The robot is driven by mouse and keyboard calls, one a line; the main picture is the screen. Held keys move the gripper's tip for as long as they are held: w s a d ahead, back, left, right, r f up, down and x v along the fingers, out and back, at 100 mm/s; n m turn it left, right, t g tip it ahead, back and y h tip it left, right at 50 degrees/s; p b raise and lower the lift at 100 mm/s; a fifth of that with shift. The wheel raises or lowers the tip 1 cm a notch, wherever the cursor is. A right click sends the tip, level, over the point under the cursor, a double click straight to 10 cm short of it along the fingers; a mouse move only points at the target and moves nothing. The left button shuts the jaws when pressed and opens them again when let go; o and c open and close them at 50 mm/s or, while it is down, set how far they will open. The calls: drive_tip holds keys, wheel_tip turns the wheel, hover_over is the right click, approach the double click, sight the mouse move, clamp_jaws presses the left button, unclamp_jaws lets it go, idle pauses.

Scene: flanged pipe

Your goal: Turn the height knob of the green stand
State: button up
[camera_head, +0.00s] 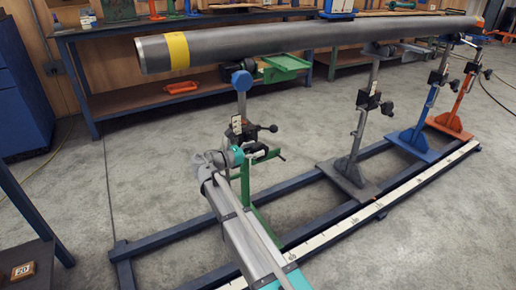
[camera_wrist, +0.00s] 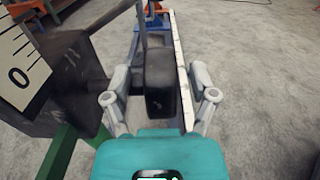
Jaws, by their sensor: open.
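The green stand (camera_head: 245,185) is upright under the near end of the pipe, with a blue roller head on a grey post. A dark block with a white scale marked 0 (camera_wrist: 18,72) fills the left of the wrist view. A black knob (camera_wrist: 160,82) lies between the two grey fingers of my gripper (camera_wrist: 160,92). The fingers are open, one on each side, with visible gaps to the knob. In the head view my gripper (camera_head: 253,151) is at the stand's clamp block, partly hidden by my own wrist. A black ball-ended handle (camera_head: 272,128) sticks out just above it.
The long grey pipe (camera_head: 310,40) with a yellow band lies above, across several stands. A grey stand (camera_head: 350,165), a blue stand (camera_head: 415,130) and an orange stand (camera_head: 460,105) stand beyond. A dark blue floor frame (camera_head: 175,232) surrounds them. Open concrete lies at right.

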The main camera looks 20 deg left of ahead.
drive_tip(key=shift+w+d, duration=0.5)
drive_tip(key=shift+w, duration=0.05)
clamp_jaws()
drive_tip(key=shift+r, duration=0.1)
drive_tip(key=shift+p, duration=0.45)
drive_tip(key=shift+w+r+g+y+p, duration=0.15)
drive_tip(key=shift+g+y+p, duration=0.3)
drive_tip(key=shift+p, duration=0.3)
drive_tip(key=g+y+p, duration=0.1)
drive_tip(key=p, duration=0.2)
drive_tip(key=shift+d, duration=0.2)
drive_tip(key=shift+w+g+y+p, duration=0.1)
drive_tip(key=shift+g+y+p, duration=0.35)
drive_tip(key=shift+g+p, duration=0.4)
drive_tip(key=shift+f, duration=0.25)
